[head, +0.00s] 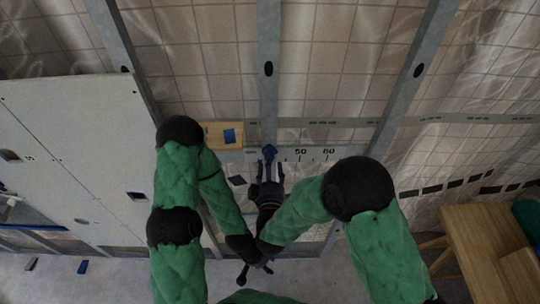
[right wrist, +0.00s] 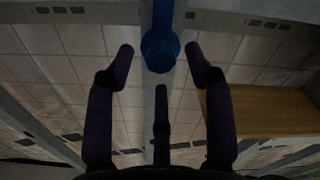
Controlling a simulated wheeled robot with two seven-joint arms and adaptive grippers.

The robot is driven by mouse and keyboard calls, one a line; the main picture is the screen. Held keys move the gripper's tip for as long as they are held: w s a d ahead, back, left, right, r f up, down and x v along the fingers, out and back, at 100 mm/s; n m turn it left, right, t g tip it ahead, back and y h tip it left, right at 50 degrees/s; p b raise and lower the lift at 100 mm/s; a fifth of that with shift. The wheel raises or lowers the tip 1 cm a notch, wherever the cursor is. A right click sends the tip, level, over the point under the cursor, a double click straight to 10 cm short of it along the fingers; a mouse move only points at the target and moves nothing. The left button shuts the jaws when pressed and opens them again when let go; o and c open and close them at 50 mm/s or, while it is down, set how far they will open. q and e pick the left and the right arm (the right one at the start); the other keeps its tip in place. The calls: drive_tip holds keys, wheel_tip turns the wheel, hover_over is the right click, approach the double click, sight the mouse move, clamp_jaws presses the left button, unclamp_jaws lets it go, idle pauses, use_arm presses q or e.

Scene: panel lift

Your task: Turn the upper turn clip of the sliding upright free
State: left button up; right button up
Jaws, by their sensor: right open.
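The grey sliding upright (head: 268,100) runs down the middle of the head view. A blue turn clip (head: 269,152) sits on it near the marked rail. My right gripper (head: 269,164) points up at the clip from just below. In the right wrist view the fingers (right wrist: 159,55) are open and empty. The round blue clip (right wrist: 160,50) lies centred between the fingertips in that picture, with gaps at both sides; its depth relative to them is unclear. My left gripper (head: 255,272) is low in the head view, below the right one, small and dark; its jaws cannot be made out.
A pale panel (head: 65,150) stands at left. A rail marked 50 and 60 (head: 315,154) crosses behind the clip. A wooden block (head: 210,135) bearing a blue patch is left of the upright; wood also shows in the wrist view (right wrist: 260,110). A wooden table (head: 475,245) stands right.

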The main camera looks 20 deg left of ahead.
drive_tip(key=shift+x, duration=1.8)
clamp_jaws()
